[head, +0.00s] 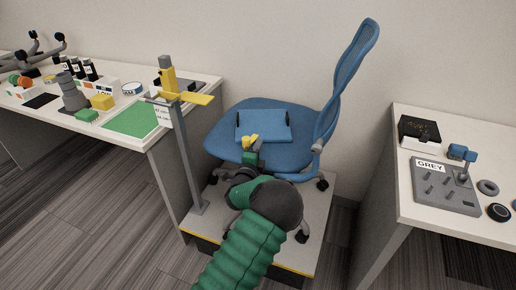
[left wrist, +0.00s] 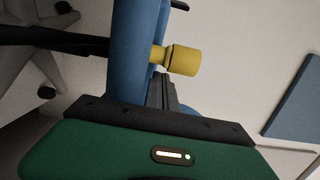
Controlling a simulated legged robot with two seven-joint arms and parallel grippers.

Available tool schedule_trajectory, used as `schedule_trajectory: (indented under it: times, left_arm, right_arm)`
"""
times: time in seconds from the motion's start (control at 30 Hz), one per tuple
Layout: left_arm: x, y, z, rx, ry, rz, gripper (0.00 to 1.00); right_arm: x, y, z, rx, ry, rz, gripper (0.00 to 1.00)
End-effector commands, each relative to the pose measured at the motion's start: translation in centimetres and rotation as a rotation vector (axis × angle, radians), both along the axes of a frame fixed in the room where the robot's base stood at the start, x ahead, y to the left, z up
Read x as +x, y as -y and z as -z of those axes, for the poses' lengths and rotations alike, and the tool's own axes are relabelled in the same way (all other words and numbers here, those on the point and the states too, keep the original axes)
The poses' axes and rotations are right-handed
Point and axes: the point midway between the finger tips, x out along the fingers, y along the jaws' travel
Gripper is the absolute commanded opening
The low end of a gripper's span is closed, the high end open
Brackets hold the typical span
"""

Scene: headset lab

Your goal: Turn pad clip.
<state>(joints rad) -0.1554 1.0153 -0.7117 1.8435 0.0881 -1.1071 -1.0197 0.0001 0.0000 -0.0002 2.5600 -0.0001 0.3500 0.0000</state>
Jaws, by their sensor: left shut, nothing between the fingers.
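The yellow pad clip (head: 250,141) is at the front edge of the blue chair seat, just below the blue pad (head: 268,124). In the left wrist view the clip (left wrist: 182,61) is a yellow knob on a short stem beside the blue seat edge. My left gripper (head: 251,153) reaches in from below and is close to the clip. In the left wrist view its narrow grey fingers (left wrist: 163,92) are shut and empty, just below the clip. I cannot tell whether they touch it. My right gripper is not in view.
The blue chair (head: 222,131) stands on a low platform (head: 325,214) with a yellow edge. A grey post (head: 188,150) with a yellow top rises at its left. A cluttered table (head: 45,109) is at left; another table (head: 405,200) with a grey panel (head: 440,186) is at right.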

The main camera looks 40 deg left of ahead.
Motion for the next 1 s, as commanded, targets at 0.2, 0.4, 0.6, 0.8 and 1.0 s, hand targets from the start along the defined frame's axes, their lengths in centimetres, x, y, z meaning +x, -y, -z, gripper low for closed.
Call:
schedule_trajectory:
  times: [0.2,0.4,0.6,0.8,1.0]
  left_arm:
    - [0.0,-0.2,0.0,0.000,0.000,0.000,0.00]
    - [0.0,-0.9,0.0,0.001,0.001,-0.001,0.00]
    - [0.2,-1.3,0.0,0.000,0.000,-0.001,0.00]
    - [-0.2,-1.3,-0.1,0.000,0.000,-0.003,0.00]
    - [-3.7,0.1,-0.2,-0.001,-0.004,-0.005,0.00]
  right_arm:
    - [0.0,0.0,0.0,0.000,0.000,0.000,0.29]
    - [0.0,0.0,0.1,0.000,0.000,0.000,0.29]
    - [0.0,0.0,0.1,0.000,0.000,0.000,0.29]
    - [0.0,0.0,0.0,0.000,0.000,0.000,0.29]
    - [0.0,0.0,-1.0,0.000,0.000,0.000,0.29]
